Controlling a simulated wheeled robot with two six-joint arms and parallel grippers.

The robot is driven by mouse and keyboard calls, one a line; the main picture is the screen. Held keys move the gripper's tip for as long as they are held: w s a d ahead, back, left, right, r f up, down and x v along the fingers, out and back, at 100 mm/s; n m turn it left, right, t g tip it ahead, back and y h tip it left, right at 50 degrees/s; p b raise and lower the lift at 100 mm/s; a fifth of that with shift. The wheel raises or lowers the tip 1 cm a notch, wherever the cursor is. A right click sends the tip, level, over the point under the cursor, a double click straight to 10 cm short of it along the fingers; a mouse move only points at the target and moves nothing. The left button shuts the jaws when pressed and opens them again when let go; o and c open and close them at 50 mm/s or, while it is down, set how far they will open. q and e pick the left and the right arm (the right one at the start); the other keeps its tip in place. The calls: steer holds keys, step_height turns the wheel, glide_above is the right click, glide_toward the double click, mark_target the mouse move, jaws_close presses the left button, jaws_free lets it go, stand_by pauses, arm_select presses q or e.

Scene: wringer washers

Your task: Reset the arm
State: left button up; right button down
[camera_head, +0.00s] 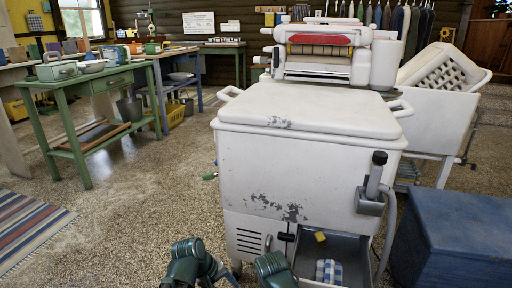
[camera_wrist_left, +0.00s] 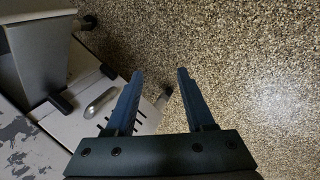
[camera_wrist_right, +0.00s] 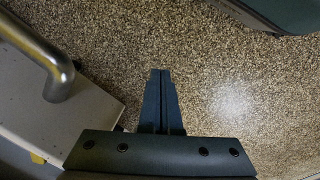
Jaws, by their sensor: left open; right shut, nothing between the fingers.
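My left gripper (camera_wrist_left: 158,73) is open and empty above the speckled floor. Washer parts and a metal handle (camera_wrist_left: 100,103) show left of it and below. My right gripper (camera_wrist_right: 161,72) is shut with nothing between its fingers, above the floor. A bent metal tube (camera_wrist_right: 58,72) and a pale panel lie to its left, apart from it. In the head view, green links of my arms show at the bottom; the fingers cannot be made out there. The white wringer washer (camera_head: 300,165) stands in front, its lid closed and its lower drawer (camera_head: 345,245) open.
The drawer holds a yellow sponge (camera_head: 320,236) and a blue checked cloth (camera_head: 328,271). A black-gripped lever (camera_head: 376,170) stands at the washer's right side. A blue chest (camera_head: 455,240) is close on the right. Open floor lies left, with a striped rug (camera_head: 30,230) and green table (camera_head: 90,85).

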arm_select(q)
steer(key=s+a+f+m+g+y, duration=0.1)
steer(key=s+a+f+m+y, duration=0.15)
steer(key=a+m+y, duration=0.35)
steer(key=s+d+r+m+p, duration=0.1)
steer(key=s+d+r+p, duration=0.15)
steer(key=r+p, duration=0.25)
steer(key=s+d+r+m+g+p, duration=0.1)
steer(key=s+d+r+p, duration=0.15)
steer(key=r+p, duration=0.25)
steer(key=s+d+r+m+p, duration=0.1)
steer(key=d+r+p, duration=0.3)
steer(key=r+p, duration=0.15)
step_height(320, 180, up, 37)
steer(key=p, duration=3.5)
steer(key=shift+s+f+h+p, duration=0.15)
steer(key=shift+s+h+p, duration=0.05)
steer(key=shift+h+p, duration=0.2)
